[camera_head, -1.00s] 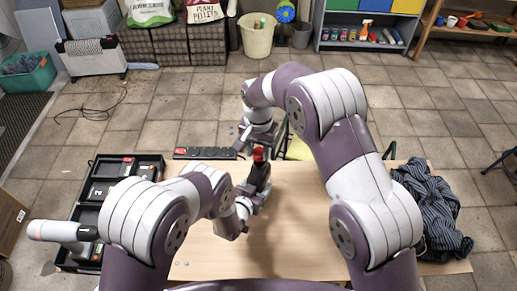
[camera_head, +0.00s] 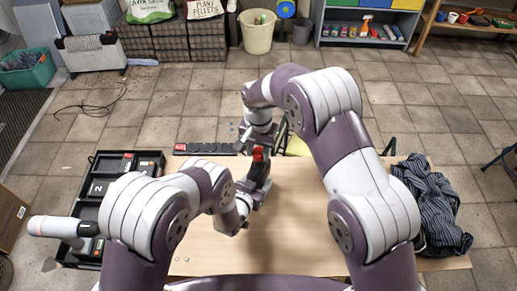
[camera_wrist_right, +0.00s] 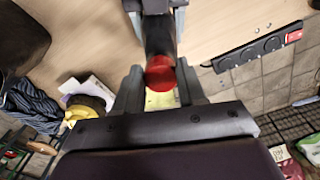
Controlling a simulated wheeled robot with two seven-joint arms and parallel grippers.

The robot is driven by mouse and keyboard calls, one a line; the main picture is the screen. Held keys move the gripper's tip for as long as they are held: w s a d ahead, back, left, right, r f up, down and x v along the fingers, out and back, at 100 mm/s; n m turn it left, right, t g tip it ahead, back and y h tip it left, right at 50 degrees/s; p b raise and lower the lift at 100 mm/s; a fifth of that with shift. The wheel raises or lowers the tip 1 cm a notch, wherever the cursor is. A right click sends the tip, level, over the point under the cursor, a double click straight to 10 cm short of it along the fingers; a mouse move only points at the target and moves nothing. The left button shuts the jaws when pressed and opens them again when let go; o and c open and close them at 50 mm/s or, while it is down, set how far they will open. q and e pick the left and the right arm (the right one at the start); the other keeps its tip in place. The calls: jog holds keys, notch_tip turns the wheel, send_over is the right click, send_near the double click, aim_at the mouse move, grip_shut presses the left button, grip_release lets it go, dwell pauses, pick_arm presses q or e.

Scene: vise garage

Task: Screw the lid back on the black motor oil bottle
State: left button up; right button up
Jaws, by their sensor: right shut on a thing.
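The black motor oil bottle (camera_head: 257,176) is above the table, partly hidden by my left gripper (camera_head: 247,194) in the head view. Its red lid (camera_head: 258,153) is at the bottle's top end. In the right wrist view, the lid (camera_wrist_right: 160,74) sits between the fingers of my right gripper (camera_wrist_right: 160,84), which is shut on it. The bottle's dark body (camera_wrist_right: 158,36) lies in line beyond the lid, with my left gripper's fingers (camera_wrist_right: 157,8) on both sides of it. Whether the threads are engaged cannot be seen.
A black power strip (camera_head: 206,149) lies at the table's back edge. A black organizer tray (camera_head: 88,197) is at the left, with a white-and-grey cordless tool (camera_head: 60,228) beside it. A striped dark cloth (camera_head: 432,205) lies at the right. The table's right-centre (camera_head: 300,215) is clear.

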jog(key=shift+f, duration=0.55)
jog(key=m, duration=0.3)
jog(key=shift+a+m, duration=0.1)
jog(key=shift+m, duration=0.3)
jog(key=m, duration=0.3)
jog(key=shift+w+m, duration=0.1)
jog(key=shift+m, duration=0.2)
jog(key=m, duration=0.4)
jog(key=shift+w+a, duration=0.1)
jog(key=m, duration=0.4)
jog(key=shift+w, duration=0.1)
jog(key=m, duration=0.3)
jog(key=shift+w+m, duration=0.1)
jog(key=shift+m, duration=0.3)
jog(key=m, duration=0.6)
jog(key=shift+w+m, duration=0.15)
jog(key=shift+m, duration=0.25)
